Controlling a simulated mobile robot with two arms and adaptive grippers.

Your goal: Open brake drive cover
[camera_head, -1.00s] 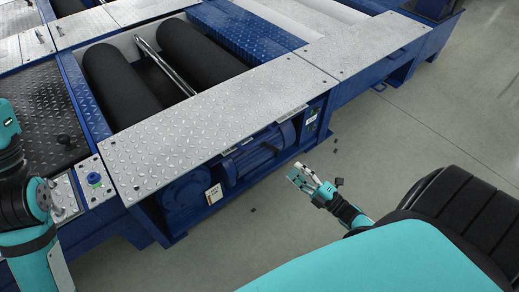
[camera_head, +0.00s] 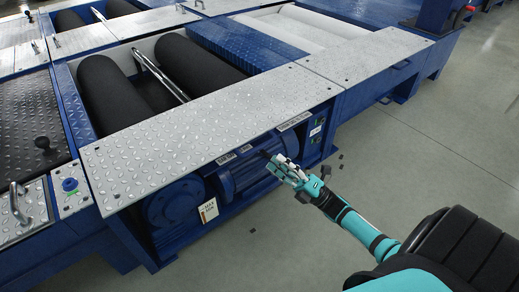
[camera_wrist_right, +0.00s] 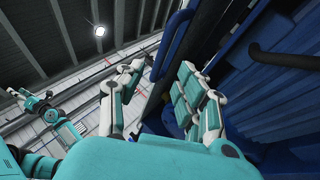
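The brake drive cover, as I take it, is the long silver diamond-plate panel (camera_head: 190,135). It lies flat over the frame along the near side of the rollers. My right gripper (camera_head: 272,162) is at the near edge of this panel, beside the blue motor (camera_head: 240,172) underneath. In the right wrist view its fingers (camera_wrist_right: 155,90) are spread apart, with a dark edge and blue structure behind the gap. I cannot tell whether it touches the cover. My left gripper cannot be made out; a small teal part of mine (camera_wrist_right: 45,110) shows at the left of the wrist view.
Two black rollers (camera_head: 118,97) lie beyond the panel. A second silver panel (camera_head: 365,58) continues to the right. The grey floor (camera_head: 420,180) at right is open.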

